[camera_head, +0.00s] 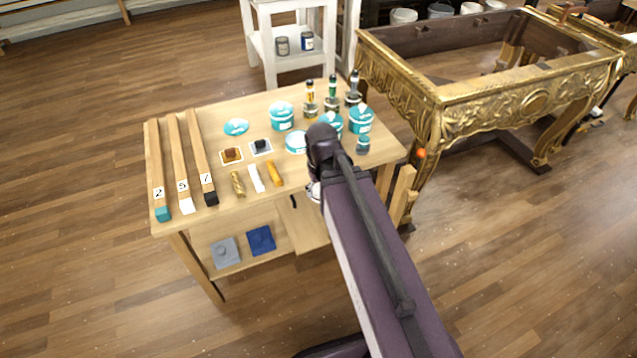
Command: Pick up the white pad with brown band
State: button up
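A small square pad (231,156) with a white edge, an orange-brown border and a brown lump on top lies on the wooden workbench (215,190), left of centre. It best fits the white pad with brown band, but it is too small to be sure. A similar white pad with a dark lump (261,147) lies just right of it. My arm rises from the bottom right, and its dark joint is over the right part of the bench. My gripper is hidden behind the arm, so its fingers do not show.
Three long wooden sticks (178,165) marked 2, 5 and 7 lie at the left. Short gold, white and amber sticks (256,178) lie in front of the pads. Teal tubs (282,116) and dropper bottles (332,95) stand behind. A gilt console (470,95) stands close at right.

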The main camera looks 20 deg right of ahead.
jog(key=shift+s, duration=0.25)
dwell(0.4)
jog(key=shift+o, duration=1.2)
jog(key=c, duration=0.3)
jog(key=w+r+p, duration=0.1)
jog(key=w, duration=0.8)
jog(key=w+r+p, duration=0.2)
jog(key=w, duration=0.7)
jog(key=w+r+p, duration=0.1)
jog(key=w+r, duration=0.1)
jog(key=w, duration=0.8)
jog(key=shift+w+d+p, duration=0.1)
jog(key=shift+p, duration=0.3)
